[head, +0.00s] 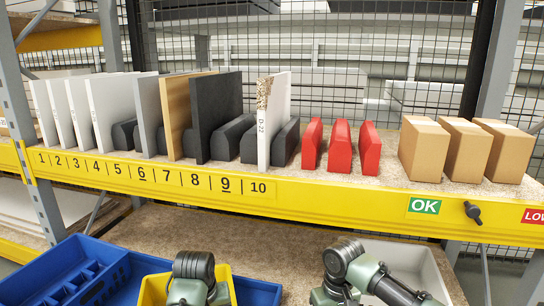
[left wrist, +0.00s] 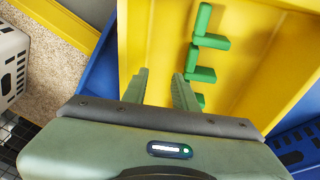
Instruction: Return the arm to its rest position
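My left gripper (left wrist: 160,82) shows in the left wrist view with its two fingers apart and nothing between them. It is above a yellow bin (left wrist: 150,30) holding several green L-shaped pieces (left wrist: 206,42). In the head view, part of my left arm (head: 194,270) is at the bottom in front of the yellow bin (head: 152,291); its gripper is not visible there. Part of my right arm (head: 352,268) is at the bottom right of centre, in front of a grey-white bin (head: 425,262). The right gripper is out of view.
A shelf with a yellow numbered rail (head: 130,175) spans the view. It carries upright panels (head: 215,115), black blocks (head: 232,136), red blocks (head: 340,146) and cardboard boxes (head: 424,150). A blue bin (head: 65,275) is at lower left.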

